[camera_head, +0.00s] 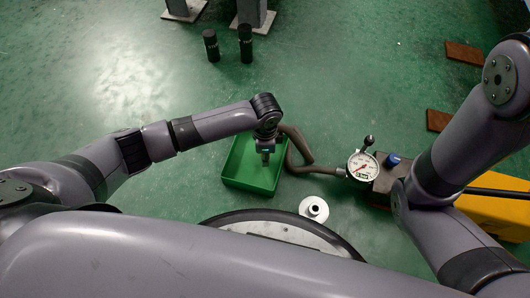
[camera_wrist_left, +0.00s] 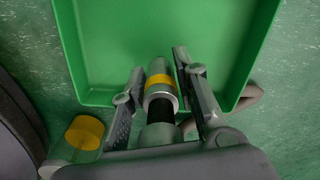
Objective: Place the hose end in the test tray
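My left gripper (camera_head: 265,158) is over the green test tray (camera_head: 231,180), pointing down. In the left wrist view its fingers (camera_wrist_left: 160,62) lie on both sides of the hose end (camera_wrist_left: 158,94), a grey and black fitting with a yellow band. The fingertips look shut on it near the band. The tray's floor (camera_wrist_left: 120,35) shows beyond; I cannot tell whether the hose end touches it. The brown hose (camera_head: 298,150) bends from the gripper over the tray's right side to the gauge. My right gripper is out of view; only its arm shows at right.
A round pressure gauge (camera_head: 362,166) and a blue knob (camera_head: 392,160) stand right of the tray. A pale flanged fitting (camera_head: 313,209) is near my base. Two black cylinders (camera_head: 245,43) stand at the back. Brown plates (camera_head: 464,53) lie at right. Floor left of the tray is clear.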

